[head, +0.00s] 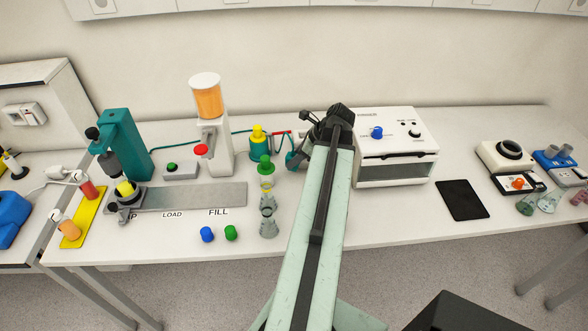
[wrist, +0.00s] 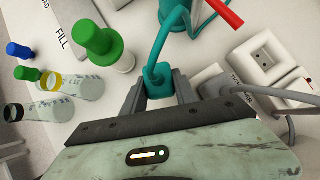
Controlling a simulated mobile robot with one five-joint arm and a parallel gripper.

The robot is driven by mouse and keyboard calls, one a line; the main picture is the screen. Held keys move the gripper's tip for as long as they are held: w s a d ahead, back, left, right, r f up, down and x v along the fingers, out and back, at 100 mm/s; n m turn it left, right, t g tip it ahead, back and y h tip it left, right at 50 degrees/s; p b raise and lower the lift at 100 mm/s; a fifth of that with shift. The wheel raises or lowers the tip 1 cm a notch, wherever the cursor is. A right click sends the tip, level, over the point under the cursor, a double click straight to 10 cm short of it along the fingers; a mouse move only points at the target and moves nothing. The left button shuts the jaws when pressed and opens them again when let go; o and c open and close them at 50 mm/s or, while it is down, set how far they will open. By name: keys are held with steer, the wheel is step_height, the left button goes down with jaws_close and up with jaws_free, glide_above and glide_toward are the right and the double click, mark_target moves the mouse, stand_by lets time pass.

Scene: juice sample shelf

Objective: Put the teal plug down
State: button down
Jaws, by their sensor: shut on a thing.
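The teal plug (wrist: 158,80) is between the two dark fingers of my gripper (wrist: 159,92), which is shut on it. A teal cable (wrist: 166,45) runs from the plug up toward a teal body with a red lever. In the head view a teal piece, seemingly the plug (head: 292,160), shows left of my arm, right of the green-topped flask. My arm hides much of the gripper there. I cannot tell whether the plug touches the table.
Left of the plug stand a green stopper (wrist: 98,42) and flasks (wrist: 75,85). A white socket block (wrist: 262,58) and grey plug housing (wrist: 228,88) lie to the right. A yellow-topped device (head: 258,138) stands behind. A white oven (head: 397,165) is right of my arm.

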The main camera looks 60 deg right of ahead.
steer(key=shift+f, duration=0.8)
steer(key=shift+r, duration=0.25)
steer(key=shift+f, duration=0.25)
steer(key=c, duration=1)
jaws_free()
steer(key=shift+r, duration=0.1)
steer(key=shift+o, duration=0.2)
steer(key=shift+r+p, duration=0.35)
steer(key=shift+r, duration=0.05)
steer(key=p+v, duration=0.9)
steer(key=v, duration=0.2)
steer(key=shift+s, duration=0.3)
